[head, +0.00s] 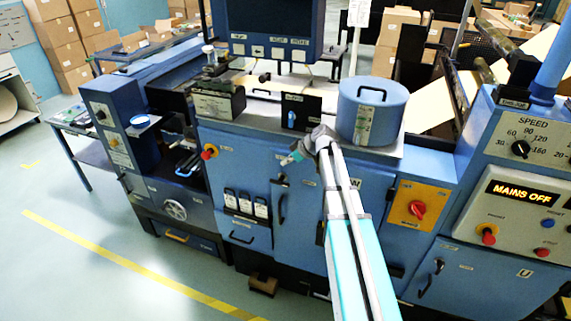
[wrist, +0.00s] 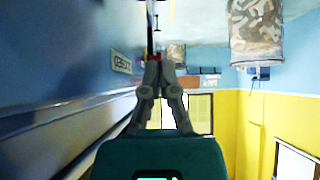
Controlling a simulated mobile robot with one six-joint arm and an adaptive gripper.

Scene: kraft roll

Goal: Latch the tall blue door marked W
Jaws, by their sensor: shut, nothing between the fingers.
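The tall blue door (head: 302,215) is in the middle of the machine front in the head view, partly hidden behind my arm. A white letter plate (head: 354,184) shows beside my arm; its letter is partly covered and I cannot read it surely. A black upright handle (head: 282,205) is at the door's left edge. The door looks flush or nearly so. My gripper (head: 289,159) is near the top left of the door, above the handle. In the wrist view its fingers (wrist: 159,70) are together and empty. I cannot tell whether they touch anything.
A label reading CLOSED (wrist: 121,62) appears upside down beside the fingers in the wrist view. A red knob (head: 209,152) is left of the door, and a red switch on an orange plate (head: 417,208) is right. A blue drum (head: 371,112) stands above. Floor (head: 90,265) is clear at front left.

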